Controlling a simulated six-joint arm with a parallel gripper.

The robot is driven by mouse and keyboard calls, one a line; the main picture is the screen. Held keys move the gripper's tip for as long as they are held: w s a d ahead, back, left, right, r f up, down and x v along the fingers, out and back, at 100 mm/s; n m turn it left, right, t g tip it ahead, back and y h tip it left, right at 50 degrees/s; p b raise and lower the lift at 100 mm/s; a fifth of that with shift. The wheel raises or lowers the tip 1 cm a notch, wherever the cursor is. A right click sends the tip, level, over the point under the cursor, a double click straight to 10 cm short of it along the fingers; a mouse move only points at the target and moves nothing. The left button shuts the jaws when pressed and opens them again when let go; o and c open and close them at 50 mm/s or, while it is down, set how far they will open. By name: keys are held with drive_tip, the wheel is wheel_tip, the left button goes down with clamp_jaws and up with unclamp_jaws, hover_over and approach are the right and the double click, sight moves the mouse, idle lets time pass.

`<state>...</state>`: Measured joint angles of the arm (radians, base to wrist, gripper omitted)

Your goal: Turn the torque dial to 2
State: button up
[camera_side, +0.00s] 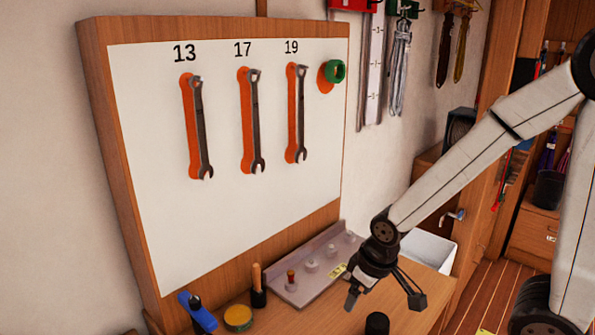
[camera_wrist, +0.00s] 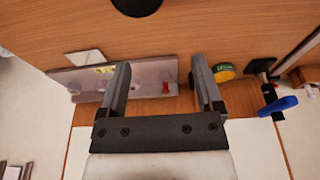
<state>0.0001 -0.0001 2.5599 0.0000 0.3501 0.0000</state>
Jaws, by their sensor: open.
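No dial with readable numbers shows in either view, so I cannot tell which thing is the torque dial. A black round knob-like piece (camera_side: 377,323) stands on the bench at the bottom of the side view. A dark round shape (camera_wrist: 137,4), probably the same piece, is cut off at the top of the wrist view. My gripper (camera_side: 384,298) is open and empty above the bench, near the black piece. In the wrist view my gripper's two fingers (camera_wrist: 160,66) are spread wide, with the grey panel's edge between them.
A grey panel (camera_side: 325,259) with several small pegs, one red-topped, lies on the bench. To its left are a wooden-handled tool (camera_side: 257,279), a yellow-green roll (camera_side: 238,318) and a blue tool (camera_side: 197,311). Behind, a board (camera_side: 230,205) holds wrenches and a green ring (camera_side: 335,71).

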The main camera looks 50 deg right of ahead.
drive_tip(key=shift+c, duration=0.5)
drive_tip(key=shift+w+v, duration=0.6)
drive_tip(key=shift+v, duration=2.15)
drive_tip(key=w+a+r+m+t, duration=0.1)
drive_tip(key=w+a+t, duration=0.3)
drive_tip(key=w+a, duration=0.2)
drive_tip(key=w+a+m+t+h, duration=0.1)
drive_tip(key=w+a+t, duration=0.3)
drive_tip(key=w+a, duration=0.3)
drive_tip(key=w+a+r+m+t+h, duration=0.1)
drive_tip(key=w+a+t, duration=0.3)
drive_tip(key=a, duration=0.7)
drive_tip(key=shift+w+a+r, duration=0.2)
drive_tip(key=shift+w, duration=0.4)
drive_tip(key=shift+w+a+r, duration=0.15)
drive_tip(key=shift+w, duration=0.4)
drive_tip(key=s+a+f+m+t+h, duration=0.1)
drive_tip(key=s+a+f+m+h, duration=0.2)
drive_tip(key=s+f+h, duration=0.4)
drive_tip(key=shift+a, duration=0.3)
drive_tip(key=shift+f, duration=0.15)
